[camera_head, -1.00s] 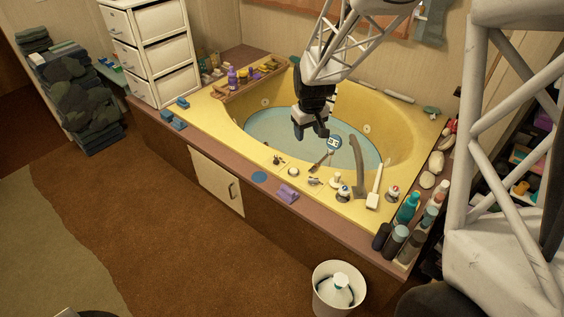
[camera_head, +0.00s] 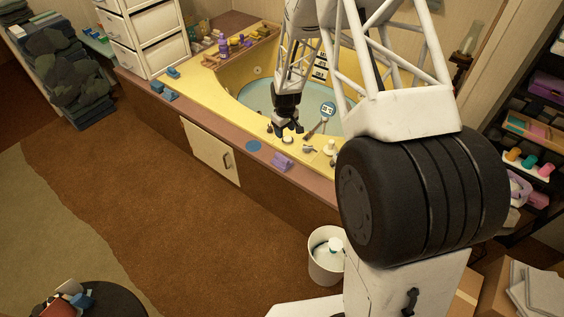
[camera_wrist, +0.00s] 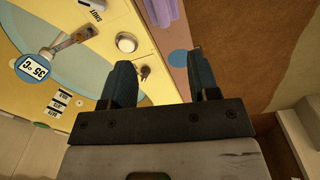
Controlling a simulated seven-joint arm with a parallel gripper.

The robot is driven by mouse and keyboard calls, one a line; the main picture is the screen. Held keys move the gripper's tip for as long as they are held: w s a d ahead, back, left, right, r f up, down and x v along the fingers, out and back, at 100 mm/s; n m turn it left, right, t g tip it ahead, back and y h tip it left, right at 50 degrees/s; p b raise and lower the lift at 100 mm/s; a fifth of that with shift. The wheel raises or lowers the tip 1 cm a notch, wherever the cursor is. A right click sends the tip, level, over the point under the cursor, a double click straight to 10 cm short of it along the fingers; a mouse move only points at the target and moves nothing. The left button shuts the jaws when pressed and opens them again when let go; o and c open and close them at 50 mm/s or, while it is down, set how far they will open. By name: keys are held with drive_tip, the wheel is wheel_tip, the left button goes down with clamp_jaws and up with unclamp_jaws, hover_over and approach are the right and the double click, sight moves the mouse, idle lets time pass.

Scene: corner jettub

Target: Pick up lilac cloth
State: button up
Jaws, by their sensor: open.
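The lilac cloth (camera_head: 282,161) is a small bunched piece on the brown front ledge of the tub. In the wrist view the lilac cloth (camera_wrist: 161,11) shows at the top edge, partly cut off, beyond my fingers. My gripper (camera_head: 287,129) is above the yellow rim, behind the cloth and apart from it. In the wrist view my gripper (camera_wrist: 162,63) has its two dark fingers spread, with nothing between them.
A flat blue disc (camera_head: 254,145) lies on the ledge left of the cloth. A round knob (camera_head: 288,139) and a thermometer (camera_head: 327,109) are close to my gripper. A white bin (camera_head: 325,256) stands on the floor. My arm hides the right end of the tub.

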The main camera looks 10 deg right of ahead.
drive_tip(key=n, duration=0.1)
hover_over(282, 157)
wheel_tip(282, 157, down, 12)
drive_tip(key=shift+f, duration=1.3)
drive_tip(key=shift+f, duration=0.1)
drive_tip(key=shift+w+f, duration=0.1)
drive_tip(key=shift+f, duration=2.35)
drive_tip(key=c, duration=1)
